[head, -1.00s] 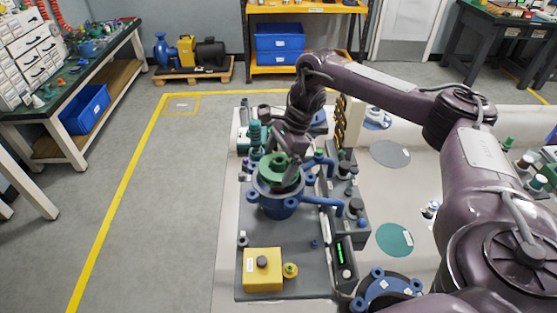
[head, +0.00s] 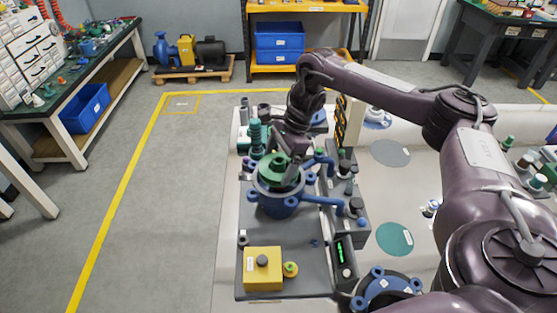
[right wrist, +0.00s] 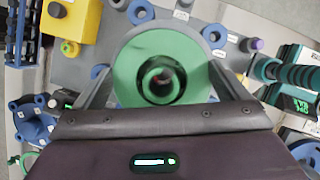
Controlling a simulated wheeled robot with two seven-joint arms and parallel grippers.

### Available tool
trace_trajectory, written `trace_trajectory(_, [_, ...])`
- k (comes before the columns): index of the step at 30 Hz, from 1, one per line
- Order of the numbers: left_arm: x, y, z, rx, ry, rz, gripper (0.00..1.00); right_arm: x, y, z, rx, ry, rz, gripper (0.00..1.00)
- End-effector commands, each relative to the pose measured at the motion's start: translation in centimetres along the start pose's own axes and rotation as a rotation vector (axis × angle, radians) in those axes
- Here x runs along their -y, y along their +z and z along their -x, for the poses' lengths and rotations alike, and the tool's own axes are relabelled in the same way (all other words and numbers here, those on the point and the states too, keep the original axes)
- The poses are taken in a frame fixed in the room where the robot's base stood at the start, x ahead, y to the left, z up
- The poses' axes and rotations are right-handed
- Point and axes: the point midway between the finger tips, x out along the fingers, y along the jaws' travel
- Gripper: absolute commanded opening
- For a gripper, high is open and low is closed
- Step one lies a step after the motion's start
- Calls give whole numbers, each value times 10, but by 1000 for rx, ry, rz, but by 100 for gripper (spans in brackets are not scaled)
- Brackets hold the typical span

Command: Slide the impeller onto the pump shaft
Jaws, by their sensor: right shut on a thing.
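The green impeller (head: 279,169) is a round disc with a raised hub. My right gripper (head: 286,163) is shut on it and holds it over the open top of the blue pump housing (head: 278,207). In the right wrist view the impeller (right wrist: 132,82) lies between the two fingers, its dark bore facing the camera. Something reddish shows inside the bore, perhaps the shaft end. The pump shaft is otherwise hidden under the impeller, and I cannot tell how far the bore is around it. My left gripper is not in view.
The housing stands on a dark grey plate (head: 275,237) with blue pipes at its right. A yellow box (head: 262,275) with a black knob sits at the front. A dark green stepped part (head: 256,134) stands close behind. A lit display (head: 341,252) is at the plate's right.

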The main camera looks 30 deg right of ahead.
Motion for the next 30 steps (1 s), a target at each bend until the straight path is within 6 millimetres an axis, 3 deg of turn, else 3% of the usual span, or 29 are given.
trace_trajectory(11, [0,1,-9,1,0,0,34,0,-5,-13,1,-1,0,59])
trace_trajectory(12, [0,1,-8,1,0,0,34,1,-4,-11,1,-2,1,100])
trace_trajectory(20, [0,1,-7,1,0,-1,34,0,-5,-11,-1,1,0,100])
trace_trajectory(30, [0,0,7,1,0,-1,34,0,3,6,0,-1,0,100])
